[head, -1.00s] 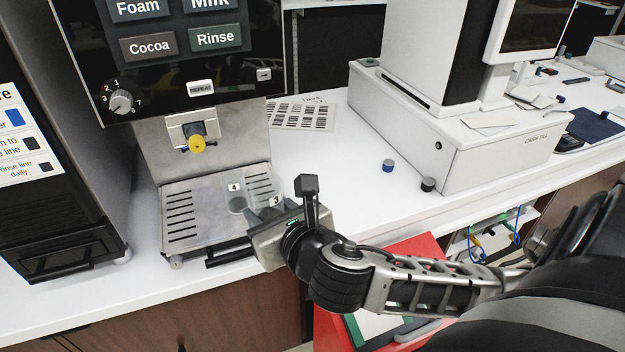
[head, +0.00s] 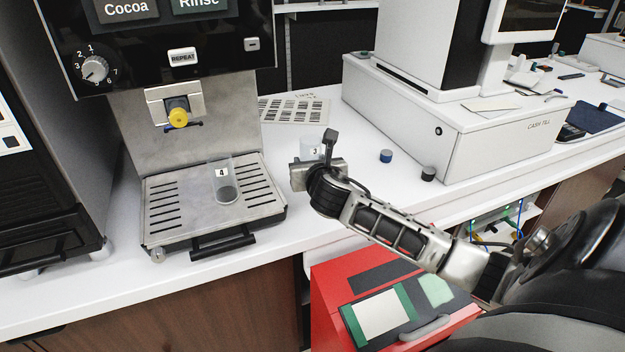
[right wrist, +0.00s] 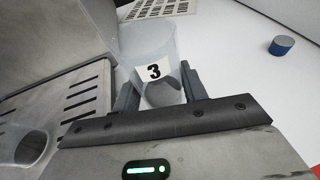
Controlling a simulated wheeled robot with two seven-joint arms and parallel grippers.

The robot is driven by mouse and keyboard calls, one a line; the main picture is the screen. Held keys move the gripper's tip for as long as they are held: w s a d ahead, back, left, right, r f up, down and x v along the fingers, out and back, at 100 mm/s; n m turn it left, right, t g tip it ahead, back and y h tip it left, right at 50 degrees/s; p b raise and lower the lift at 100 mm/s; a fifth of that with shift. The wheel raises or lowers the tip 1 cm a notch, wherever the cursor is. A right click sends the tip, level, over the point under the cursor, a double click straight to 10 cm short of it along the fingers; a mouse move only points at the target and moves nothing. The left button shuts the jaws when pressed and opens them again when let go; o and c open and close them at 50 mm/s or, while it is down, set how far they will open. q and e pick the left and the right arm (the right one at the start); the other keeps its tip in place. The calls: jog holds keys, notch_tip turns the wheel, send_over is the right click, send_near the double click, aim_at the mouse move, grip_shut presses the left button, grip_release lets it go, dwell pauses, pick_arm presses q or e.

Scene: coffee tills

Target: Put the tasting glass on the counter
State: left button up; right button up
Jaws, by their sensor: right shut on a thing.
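A clear tasting glass labelled 3 (head: 312,149) is between the fingers of my right gripper (head: 314,162). The right wrist view shows this glass (right wrist: 148,48) upright or nearly so, with the gripper (right wrist: 158,88) shut on it. The glass is over the white counter (head: 290,235), just right of the coffee machine's drip tray. I cannot tell whether its base touches the counter. Another clear glass, labelled 4 (head: 224,182), stands on the metal drip tray (head: 165,222); it also shows in the right wrist view (right wrist: 22,146). My left gripper is not in view.
A blue cap (head: 386,156) and a black cap (head: 428,174) lie on the counter right of my gripper. The white cash till (head: 470,145) stands behind them. A printed sheet (head: 295,109) lies behind the glass. A red case (head: 340,290) sits below the counter's front edge.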

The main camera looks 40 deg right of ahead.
jog(key=shift+w+d+f, duration=0.25)
jog(key=shift+d+f, duration=0.05)
jog(key=shift+f, duration=0.15)
jog(key=shift+w+d+f, duration=0.2)
jog(key=shift+d+f, duration=0.05)
jog(key=shift+f, duration=0.2)
jog(key=shift+f+b, duration=0.5)
jog(key=shift+f, duration=1.05)
jog(key=shift+f, duration=0.15)
jog(key=o, duration=1)
jog(key=shift+s+r, duration=0.15)
jog(key=shift+r, duration=0.05)
jog(key=p+v, duration=0.1)
jog(key=v, duration=1)
jog(key=shift+s+a+r, duration=0.15)
jog(key=shift+s+a, duration=0.1)
